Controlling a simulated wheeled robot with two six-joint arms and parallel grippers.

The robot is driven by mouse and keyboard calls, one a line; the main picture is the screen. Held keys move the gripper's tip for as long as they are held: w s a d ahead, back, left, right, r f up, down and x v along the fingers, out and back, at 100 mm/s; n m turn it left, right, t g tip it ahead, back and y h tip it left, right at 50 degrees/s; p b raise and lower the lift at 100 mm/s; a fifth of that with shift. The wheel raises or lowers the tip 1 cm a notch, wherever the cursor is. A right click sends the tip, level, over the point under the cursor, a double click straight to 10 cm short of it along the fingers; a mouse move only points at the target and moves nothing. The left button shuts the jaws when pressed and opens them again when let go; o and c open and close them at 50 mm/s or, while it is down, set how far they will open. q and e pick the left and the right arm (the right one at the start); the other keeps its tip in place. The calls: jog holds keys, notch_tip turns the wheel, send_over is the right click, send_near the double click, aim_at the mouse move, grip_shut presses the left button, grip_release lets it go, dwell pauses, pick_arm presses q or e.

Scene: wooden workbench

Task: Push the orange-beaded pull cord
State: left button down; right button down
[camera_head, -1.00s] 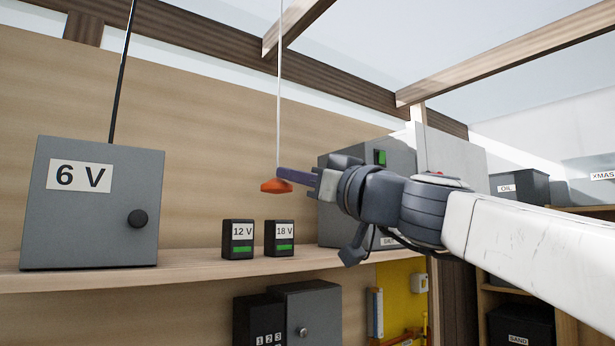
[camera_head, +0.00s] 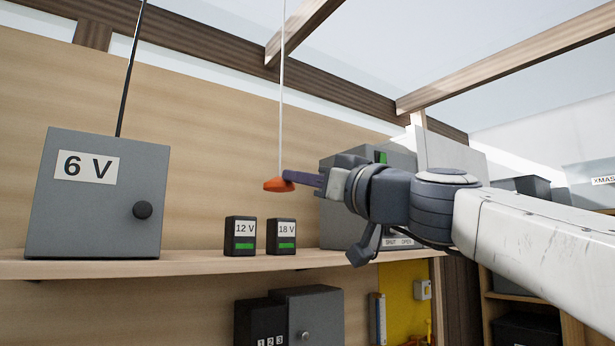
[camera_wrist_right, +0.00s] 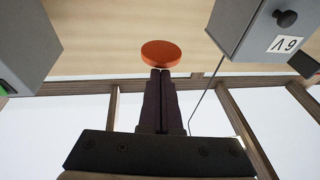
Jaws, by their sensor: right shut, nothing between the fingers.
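The orange bead (camera_head: 277,185) hangs at the lower end of a thin white pull cord (camera_head: 282,90) in front of the wooden back wall. My right gripper (camera_head: 288,177) comes in from the right, its fingers shut and empty, with the tips at the bead's right side. In the right wrist view the orange bead (camera_wrist_right: 161,54) shows as a round disc just beyond the tips of the shut fingers (camera_wrist_right: 160,75). They look in contact or very nearly so; I cannot tell which. My left gripper is not in view.
A grey 6 V box (camera_head: 98,205) with a black knob stands on the shelf (camera_head: 190,262) at left. The 12 V battery (camera_head: 240,236) and 18 V battery (camera_head: 281,237) stand below the bead. A grey cabinet (camera_head: 338,222) with a green switch is behind my right gripper.

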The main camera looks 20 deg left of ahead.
jog(key=s+d+b, duration=0.5)
jog(key=d+b, duration=0.1)
jog(key=d, duration=0.3)
jog(key=shift+s+d+f, duration=0.2)
jog(key=shift+d+f, duration=0.05)
jog(key=shift+f, duration=0.1)
jog(key=s+a+f+m+g+h, duration=0.1)
jog(key=a+f+m+g+h, duration=0.2)
jog(key=f, duration=1.5)
jog(key=s+f+m+g+h, duration=0.1)
jog(key=f+g+h, duration=0.35)
jog(key=f, duration=1.45)
jog(key=s+d+f+g+h, duration=0.1)
jog(key=s+d+f+h, duration=0.2)
jog(key=s+d+f, duration=0.2)
jog(key=s+d+f+h, duration=0.3)
jog(key=s+d+f, duration=0.2)
jog(key=f, duration=0.7)
jog(key=s+d+f+m+g+h, duration=0.1)
jog(key=s+d+f+h, duration=0.3)
jog(key=f, duration=0.5)
jog(key=shift+s+d+g, duration=0.35)
jog(key=shift+s+d, duration=0.2)
jog(key=shift+s, duration=0.2)
jog(key=shift+f, duration=0.1)
